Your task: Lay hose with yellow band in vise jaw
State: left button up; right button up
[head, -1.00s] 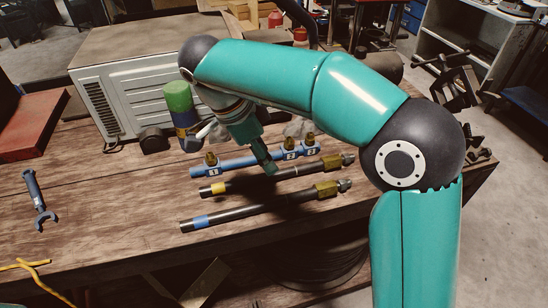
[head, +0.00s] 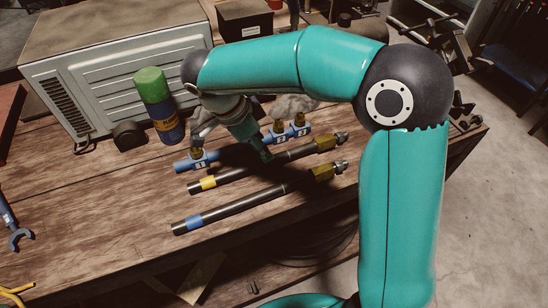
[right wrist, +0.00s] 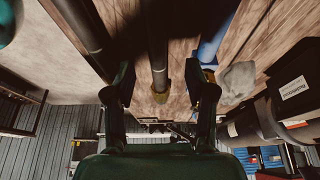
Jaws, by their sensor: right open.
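The hose with the yellow band (head: 236,179) is black and lies on the wooden bench, with its yellow band at the left and a brass fitting at the right. My right gripper (head: 264,155) is over its middle part, pointing down. In the right wrist view my right gripper (right wrist: 160,82) is open, and this hose (right wrist: 158,45) runs between its two spread fingers. I cannot tell whether they touch it. A dark metal device (head: 458,108) at the bench's right end may be the vise, but its jaw is not clear. My left gripper is not in view.
A blue-banded hose (head: 240,208) lies nearer the front edge. A blue manifold (head: 201,162) with brass fittings lies just behind. A green-topped can (head: 155,95) and a grey metal box (head: 110,65) stand farther back. The bench's left front is mostly bare.

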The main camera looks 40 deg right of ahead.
jog(key=shift+s+p+x, duration=0.1)
jog(key=shift+p+x, duration=0.3)
jog(key=shift+x, duration=1.15)
jog(key=shift+s+p+x, duration=0.15)
jog(key=shift+p+x, duration=0.2)
jog(key=shift+x, duration=1.15)
grip_shut()
